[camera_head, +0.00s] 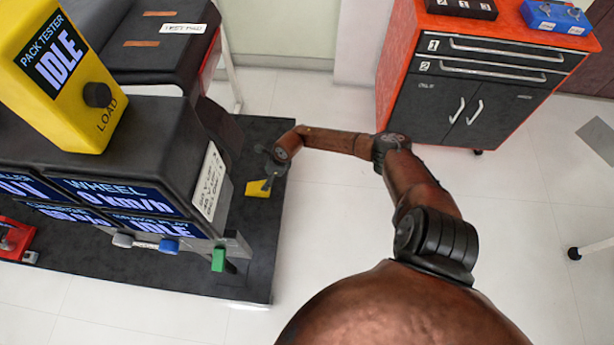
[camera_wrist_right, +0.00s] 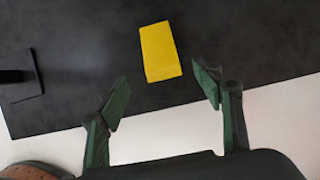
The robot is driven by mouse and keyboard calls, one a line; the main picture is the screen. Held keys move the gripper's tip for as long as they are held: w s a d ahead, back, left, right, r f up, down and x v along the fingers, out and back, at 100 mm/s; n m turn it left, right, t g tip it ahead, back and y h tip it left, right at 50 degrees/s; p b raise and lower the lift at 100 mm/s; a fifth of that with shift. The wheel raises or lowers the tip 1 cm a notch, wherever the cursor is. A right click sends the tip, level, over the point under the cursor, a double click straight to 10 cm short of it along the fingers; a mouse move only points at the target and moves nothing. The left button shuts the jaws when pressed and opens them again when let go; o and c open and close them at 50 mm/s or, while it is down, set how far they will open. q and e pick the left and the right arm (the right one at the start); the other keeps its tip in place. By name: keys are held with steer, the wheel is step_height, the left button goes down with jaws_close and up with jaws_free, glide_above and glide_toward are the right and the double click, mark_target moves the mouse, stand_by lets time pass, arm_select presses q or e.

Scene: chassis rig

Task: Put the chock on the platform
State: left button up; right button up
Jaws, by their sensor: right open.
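The yellow chock (camera_head: 258,189) appears to lie on the dark platform (camera_head: 262,240), near its right edge. It also shows in the right wrist view (camera_wrist_right: 160,52), as a yellow block on the dark surface (camera_wrist_right: 250,40). My right gripper (camera_head: 270,178) is over the platform's right side, close by the chock. In the right wrist view, its two green fingers (camera_wrist_right: 162,84) are spread apart with nothing between them, and the chock lies just beyond the fingertips. My left gripper is not in view.
A green block (camera_head: 218,259) sits at the rig's front. An orange-and-black tool cabinet (camera_head: 480,75) stands at the back right. White floor lies clear between.

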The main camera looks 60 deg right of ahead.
steer(key=shift+a, duration=0.15)
steer(key=s+a+r+m+t+y, duration=0.25)
steer(key=a+m, duration=0.25)
steer(key=a, duration=0.5)
steer(key=s+a+r+m+t+y, duration=0.25)
steer(key=a+m+t, duration=0.2)
steer(key=a, duration=0.65)
steer(key=s+d+f+m+g+h, duration=0.1)
steer(key=s+d+m+h, duration=0.25)
steer(key=s+m, duration=0.65)
steer(key=s+d+m+g+h, duration=0.1)
steer(key=s+d+m+h, duration=0.25)
steer(key=s+m, duration=0.55)
steer(key=s+a+m+g+y, duration=0.1)
steer(key=s+a+m+g, duration=0.2)
steer(key=s, duration=0.6)
steer(key=s+a+f+m+g+y, duration=0.1)
steer(key=s+a+m+g, duration=0.2)
steer(key=s+m, duration=0.5)
steer(key=shift+s+a+f, duration=0.25)
steer(key=shift+s+a, duration=0.6)
steer(key=shift+s, duration=0.4)
